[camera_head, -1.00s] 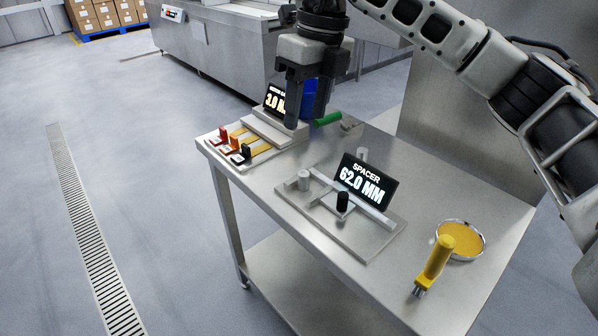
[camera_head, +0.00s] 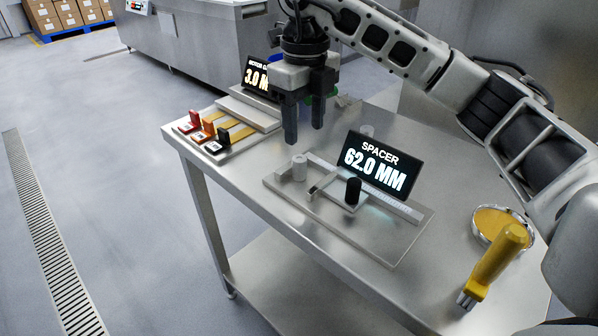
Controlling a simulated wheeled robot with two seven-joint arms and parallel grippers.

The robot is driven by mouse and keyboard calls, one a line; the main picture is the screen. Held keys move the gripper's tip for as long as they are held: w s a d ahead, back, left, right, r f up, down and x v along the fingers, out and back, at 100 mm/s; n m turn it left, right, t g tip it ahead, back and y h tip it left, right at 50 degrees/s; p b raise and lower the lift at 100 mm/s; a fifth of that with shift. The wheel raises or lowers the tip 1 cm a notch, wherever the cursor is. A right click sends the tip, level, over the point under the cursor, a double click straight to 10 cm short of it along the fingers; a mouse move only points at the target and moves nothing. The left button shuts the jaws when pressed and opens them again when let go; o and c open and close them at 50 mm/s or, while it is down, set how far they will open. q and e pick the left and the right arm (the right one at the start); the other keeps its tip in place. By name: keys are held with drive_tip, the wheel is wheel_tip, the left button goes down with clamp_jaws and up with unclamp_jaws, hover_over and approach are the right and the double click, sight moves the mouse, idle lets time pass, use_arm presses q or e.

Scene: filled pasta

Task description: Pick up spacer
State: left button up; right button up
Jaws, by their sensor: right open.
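A sign reading "SPACER 62.0 MM" (camera_head: 377,168) stands at the back of a flat metal fixture plate (camera_head: 385,240) on the table. I cannot tell for certain which piece is the spacer. My right gripper (camera_head: 304,133) points down, open and empty. Its fingers show just above and behind the grey cylinder in the picture, apart from it. My left gripper is out of view.
At the left, a tray (camera_head: 232,146) holds red, orange and black clips with yellow strips. A second sign (camera_head: 259,78) stands behind it, partly hidden.

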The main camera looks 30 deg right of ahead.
sight(300, 158)
wheel_tip(300, 158, down, 3)
drive_tip(key=shift+f, duration=0.1)
drive_tip(key=shift+a+f, duration=0.2)
drive_tip(key=shift+f, duration=1.1)
drive_tip(key=shift+a+f, duration=0.2)
drive_tip(key=shift+f, duration=1.1)
clamp_jaws()
